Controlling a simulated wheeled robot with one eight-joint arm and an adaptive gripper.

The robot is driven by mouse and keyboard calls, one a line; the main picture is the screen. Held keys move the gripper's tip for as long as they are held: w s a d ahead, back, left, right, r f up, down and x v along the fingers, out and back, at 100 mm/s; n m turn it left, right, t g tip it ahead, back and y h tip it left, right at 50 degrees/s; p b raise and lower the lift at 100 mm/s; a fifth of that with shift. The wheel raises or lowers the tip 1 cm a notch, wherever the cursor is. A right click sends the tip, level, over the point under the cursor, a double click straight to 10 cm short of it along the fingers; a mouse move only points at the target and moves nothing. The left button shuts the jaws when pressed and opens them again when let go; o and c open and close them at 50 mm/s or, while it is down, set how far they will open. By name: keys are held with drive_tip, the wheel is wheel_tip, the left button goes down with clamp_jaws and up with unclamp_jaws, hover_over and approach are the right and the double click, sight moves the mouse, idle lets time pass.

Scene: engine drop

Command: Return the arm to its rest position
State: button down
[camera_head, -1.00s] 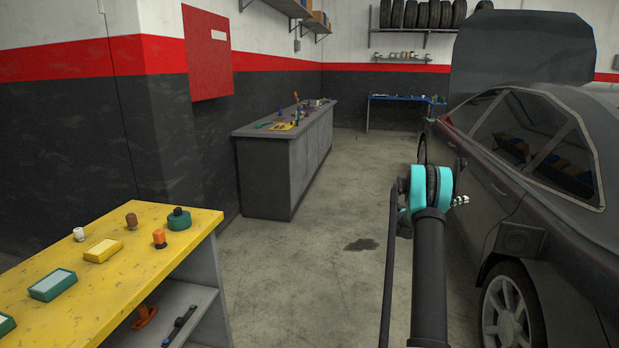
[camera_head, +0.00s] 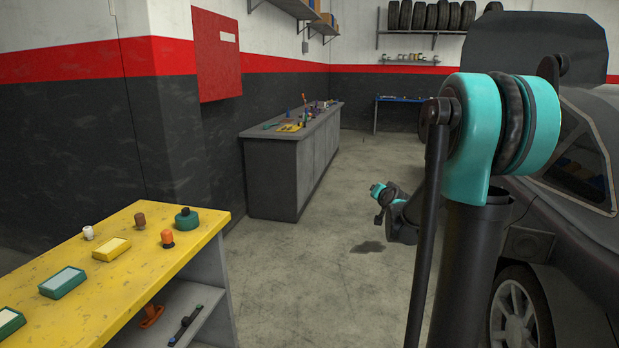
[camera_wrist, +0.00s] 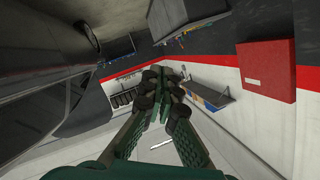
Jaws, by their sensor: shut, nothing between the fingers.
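My arm rises large at the right of the head view, with a teal and black joint (camera_head: 478,130) in front of the car. A smaller teal and black part of my arm (camera_head: 392,208) shows beyond it, low over the floor. My gripper (camera_wrist: 163,82) shows in the wrist view. Its dark green fingers come together at the tips and hold nothing. The wrist view is tilted. I cannot make out the fingertips in the head view.
A dark car (camera_head: 560,250) with its hood up stands close at right. A yellow-topped bench (camera_head: 150,245) with small parts is at front left. A grey cabinet (camera_head: 278,180) stands by the wall. The floor (camera_head: 310,290) between them is clear.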

drive_tip(key=s+a+f+n+g, duration=0.1)
drive_tip(key=s+f+n+g, duration=0.1)
drive_tip(key=s+f, duration=0.5)
drive_tip(key=s+a+f+n+g, duration=0.1)
drive_tip(key=s+f+g, duration=0.4)
drive_tip(key=s, duration=1.4)
drive_tip(key=s+a+f+n+g, duration=0.2)
drive_tip(key=s+f+n+g, duration=0.1)
drive_tip(key=s+f, duration=0.6)
drive_tip(key=s+g, duration=0.1)
drive_tip(key=s, duration=0.3)
drive_tip(key=shift+s+h, duration=0.3)
drive_tip(key=shift+s, duration=0.05)
